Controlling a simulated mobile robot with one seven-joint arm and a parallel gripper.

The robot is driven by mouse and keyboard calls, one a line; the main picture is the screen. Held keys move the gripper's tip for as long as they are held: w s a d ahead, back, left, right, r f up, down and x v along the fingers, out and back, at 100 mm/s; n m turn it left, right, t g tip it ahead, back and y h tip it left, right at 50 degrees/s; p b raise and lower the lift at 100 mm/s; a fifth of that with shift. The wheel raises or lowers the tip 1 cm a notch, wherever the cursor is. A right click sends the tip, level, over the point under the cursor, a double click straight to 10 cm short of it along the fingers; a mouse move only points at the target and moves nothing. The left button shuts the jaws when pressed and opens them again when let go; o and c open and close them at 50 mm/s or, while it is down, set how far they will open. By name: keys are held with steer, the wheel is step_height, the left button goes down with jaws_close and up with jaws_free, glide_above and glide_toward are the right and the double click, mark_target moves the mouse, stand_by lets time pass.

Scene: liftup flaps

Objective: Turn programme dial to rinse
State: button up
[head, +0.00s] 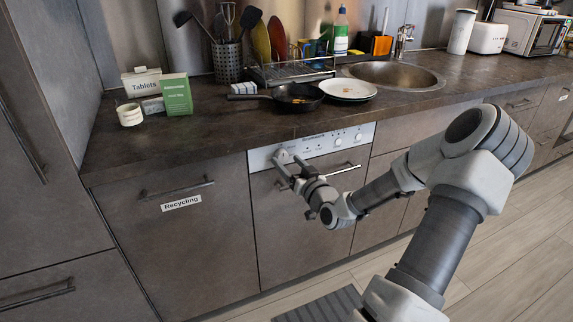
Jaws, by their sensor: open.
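The dishwasher's white control panel (318,144) runs along the top of its grey-brown front, under the counter edge. The programme dial (282,156) appears as a round grey knob at the panel's left end, partly covered by my gripper. My gripper (288,164) is at this left end, with its fingers open and pointing at the dial area. I cannot tell whether the fingers touch the dial or stand around it. The dial's pointer and the programme marks beside it are too small or hidden to read.
The dishwasher handle (342,170) sticks out just below the panel, right of my gripper. A drawer handle labelled Recycling (178,188) is to the left. A black pan (296,97) and plates (347,88) stand on the counter above. The floor (500,240) at right is clear.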

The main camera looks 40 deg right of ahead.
steer(key=shift+w+d, duration=0.1)
steer(key=shift+w, duration=0.65)
jaws_close()
